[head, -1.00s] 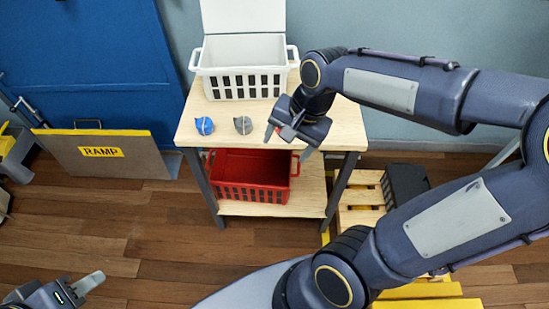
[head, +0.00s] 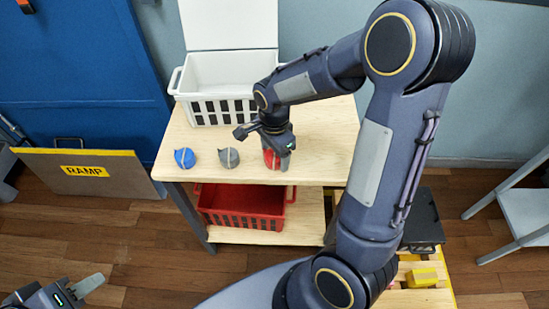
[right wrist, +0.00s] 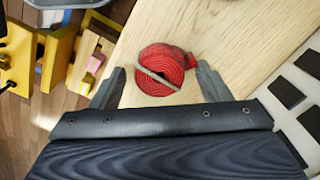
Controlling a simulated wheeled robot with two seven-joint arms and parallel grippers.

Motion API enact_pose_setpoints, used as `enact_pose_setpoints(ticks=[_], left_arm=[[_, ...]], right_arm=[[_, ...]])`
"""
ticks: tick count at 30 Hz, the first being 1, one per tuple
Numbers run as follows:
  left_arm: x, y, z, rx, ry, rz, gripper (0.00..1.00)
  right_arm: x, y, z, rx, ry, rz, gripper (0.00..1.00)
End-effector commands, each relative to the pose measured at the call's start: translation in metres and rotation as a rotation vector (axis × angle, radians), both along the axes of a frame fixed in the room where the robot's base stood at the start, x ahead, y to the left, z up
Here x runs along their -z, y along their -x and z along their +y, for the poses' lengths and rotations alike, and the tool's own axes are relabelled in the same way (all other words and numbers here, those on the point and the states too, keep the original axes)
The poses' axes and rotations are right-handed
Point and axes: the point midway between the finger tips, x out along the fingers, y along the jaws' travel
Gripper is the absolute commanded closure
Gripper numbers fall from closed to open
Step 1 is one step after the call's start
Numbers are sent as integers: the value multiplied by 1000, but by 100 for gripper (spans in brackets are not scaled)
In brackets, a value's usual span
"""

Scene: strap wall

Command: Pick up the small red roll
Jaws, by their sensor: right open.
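The small red roll (right wrist: 162,70) is a coiled red strap with a light band around it. It lies on the wooden table top. In the head view the red roll (head: 271,158) is partly hidden by my right gripper (head: 277,150), which points down over it. In the right wrist view my right gripper (right wrist: 162,88) is open, with one finger on each side of the roll and gaps between. My left gripper (head: 80,292) is at the bottom left, away from the table; only part of it shows.
A blue roll (head: 184,158) and a grey roll (head: 229,157) lie to the left on the table top (head: 325,135). A white basket (head: 222,109) with a raised lid stands behind. A red basket (head: 240,219) is on the shelf below. A ramp board (head: 90,183) leans at left.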

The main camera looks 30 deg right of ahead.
Motion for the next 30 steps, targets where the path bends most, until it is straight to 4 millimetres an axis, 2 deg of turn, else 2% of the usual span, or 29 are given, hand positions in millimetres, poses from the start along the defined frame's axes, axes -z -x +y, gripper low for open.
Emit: enact_pose_setpoints(ticks=[8,19,30], left_arm=[[0,0,0,0,0,0,64],[0,0,0,0,0,0,64],[-1,0,0,0,0,0,64]], right_arm=[[4,0,0,-1,0,-1,30],[4,0,0,-1,-1,-1,77],[-3,-1,0,-1,0,-3,78]])
